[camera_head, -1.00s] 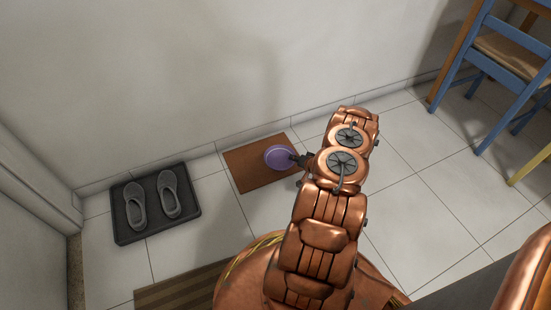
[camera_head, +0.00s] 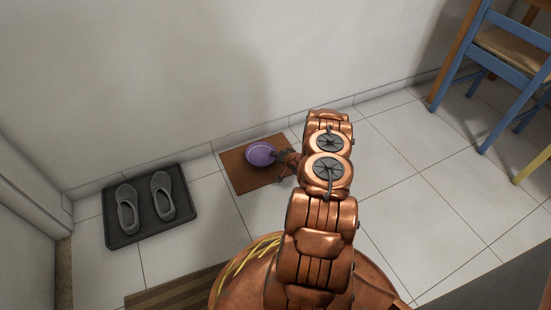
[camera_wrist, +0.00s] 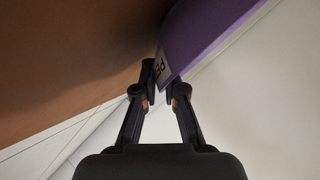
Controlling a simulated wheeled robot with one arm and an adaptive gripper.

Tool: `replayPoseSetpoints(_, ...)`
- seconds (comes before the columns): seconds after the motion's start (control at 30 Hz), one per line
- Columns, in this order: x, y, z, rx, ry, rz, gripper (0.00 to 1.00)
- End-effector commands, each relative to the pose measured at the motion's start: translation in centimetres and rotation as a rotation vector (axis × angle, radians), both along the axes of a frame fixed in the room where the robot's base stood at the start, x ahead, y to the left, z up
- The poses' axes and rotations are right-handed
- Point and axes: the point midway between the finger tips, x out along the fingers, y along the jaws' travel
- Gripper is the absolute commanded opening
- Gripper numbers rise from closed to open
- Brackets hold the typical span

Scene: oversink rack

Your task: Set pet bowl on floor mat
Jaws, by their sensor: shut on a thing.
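The purple pet bowl (camera_head: 260,154) appears over the brown floor mat (camera_head: 237,178) by the wall in the head view. My gripper (camera_head: 280,157) comes in from the right and is shut on the bowl's right rim. In the wrist view the fingertips (camera_wrist: 165,90) pinch the edge of the bowl (camera_wrist: 195,42), which fills the upper middle and carries a pale label with dark letters. The brown mat (camera_wrist: 70,50) fills the upper left there. I cannot tell whether the bowl's base touches the mat. My arm hides part of the mat's right side.
A dark tray (camera_head: 112,225) with a pair of grey shoes (camera_head: 162,196) lies left of the mat. A striped rug (camera_head: 170,293) is at the bottom. A blue chair (camera_head: 500,60) stands at upper right. The wall (camera_head: 150,80) rises behind the mat.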

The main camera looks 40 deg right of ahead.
Motion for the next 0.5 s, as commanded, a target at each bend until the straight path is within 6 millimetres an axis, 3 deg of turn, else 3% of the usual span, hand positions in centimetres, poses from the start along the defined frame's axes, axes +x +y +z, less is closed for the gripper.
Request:
replayPoseSetpoints(0.37,0.00,-0.04,-0.31,-0.001,-0.001,-0.001,0.00)
replayPoseSetpoints(0.4,-0.01,-0.05,-0.26,-0.001,-0.001,-0.001,0.12)
replayPoseSetpoints(0.5,-0.02,-0.05,-0.25,-0.001,-0.001,-0.001,0.23)
